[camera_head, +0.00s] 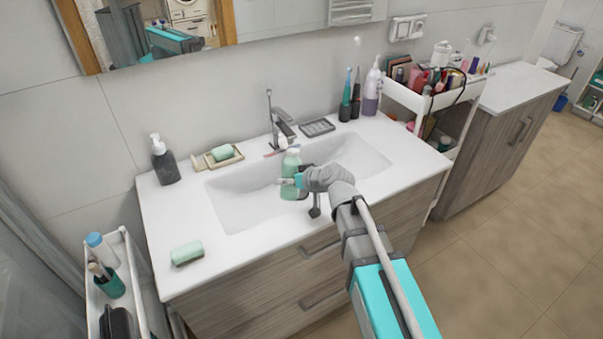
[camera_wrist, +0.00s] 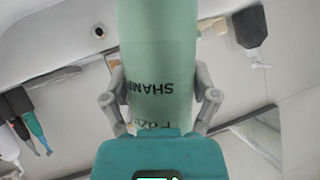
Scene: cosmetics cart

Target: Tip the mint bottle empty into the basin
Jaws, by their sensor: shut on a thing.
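The mint bottle (camera_head: 292,162) is over the white basin (camera_head: 239,207), in front of the faucet (camera_head: 281,128). In the head view it looks about upright, with its top toward the faucet. My gripper (camera_head: 303,183) is shut around it from the right. In the wrist view the mint bottle (camera_wrist: 158,40) fills the middle, its dark lettering upside down, and my gripper (camera_wrist: 160,100) has a grey finger on each side of it. The top of the bottle is outside the wrist view. I cannot tell whether its base touches the basin.
A dark pump bottle (camera_head: 164,160) and a soap dish (camera_head: 224,157) stand left of the basin. Toothbrushes (camera_head: 350,97) and a lilac bottle (camera_head: 372,92) stand at the back right. A loaded cart (camera_head: 410,97) is beyond.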

